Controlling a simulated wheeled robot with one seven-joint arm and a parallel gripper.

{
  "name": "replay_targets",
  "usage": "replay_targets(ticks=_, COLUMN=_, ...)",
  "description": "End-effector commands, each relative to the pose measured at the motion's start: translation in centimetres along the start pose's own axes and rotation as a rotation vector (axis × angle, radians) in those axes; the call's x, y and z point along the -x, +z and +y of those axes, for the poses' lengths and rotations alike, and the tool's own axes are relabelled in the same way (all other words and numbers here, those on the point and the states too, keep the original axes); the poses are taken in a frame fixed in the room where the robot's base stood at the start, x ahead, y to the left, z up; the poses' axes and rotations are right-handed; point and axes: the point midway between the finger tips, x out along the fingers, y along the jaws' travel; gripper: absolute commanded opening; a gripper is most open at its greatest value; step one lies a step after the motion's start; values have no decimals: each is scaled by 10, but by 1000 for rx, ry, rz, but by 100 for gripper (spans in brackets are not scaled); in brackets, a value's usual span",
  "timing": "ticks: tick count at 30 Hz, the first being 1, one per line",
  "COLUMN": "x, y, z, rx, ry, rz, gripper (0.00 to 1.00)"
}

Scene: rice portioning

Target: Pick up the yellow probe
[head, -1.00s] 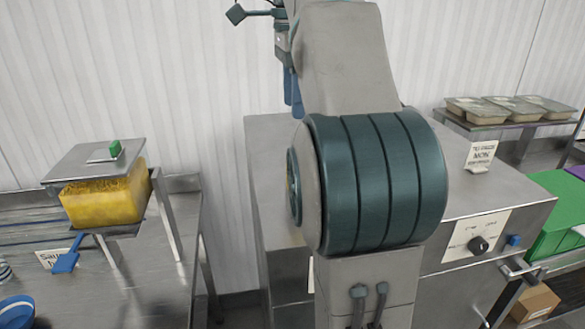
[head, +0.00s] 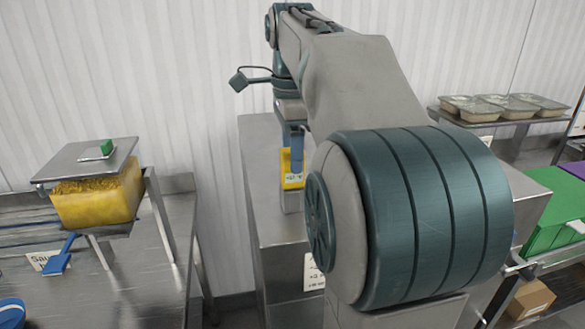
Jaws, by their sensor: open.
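A small yellow object with a pale display or label, which looks like the yellow probe (head: 285,160), stands at the left part of the steel cabinet top. My gripper (head: 296,152) points down right at it, with its blue fingers overlapping its upper part in the picture. The gripper is open. I cannot tell whether the fingers touch the probe or stand around it. My arm hides part of the cabinet and what lies behind the gripper.
The steel cabinet (head: 258,160) lies under my arm. At left, a yellow tub (head: 100,205) sits under a steel lid (head: 70,165) on a stand, with a blue-handled tool (head: 60,258) near it. Several filled trays (head: 480,112) rest on a shelf at back right. A green crate (head: 550,225) is at right.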

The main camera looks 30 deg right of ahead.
Motion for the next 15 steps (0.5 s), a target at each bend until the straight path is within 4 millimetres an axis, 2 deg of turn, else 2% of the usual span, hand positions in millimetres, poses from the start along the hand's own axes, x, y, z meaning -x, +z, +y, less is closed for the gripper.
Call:
replay_targets(ticks=6, x=-22, y=-1, z=1, rx=0, ry=1, rz=0, gripper=53)
replay_targets(ticks=14, x=-25, y=-1, z=1, rx=0, ry=0, rz=0, gripper=53)
replay_targets(ticks=15, x=-25, y=-1, z=1, rx=0, ry=0, rz=0, gripper=50)
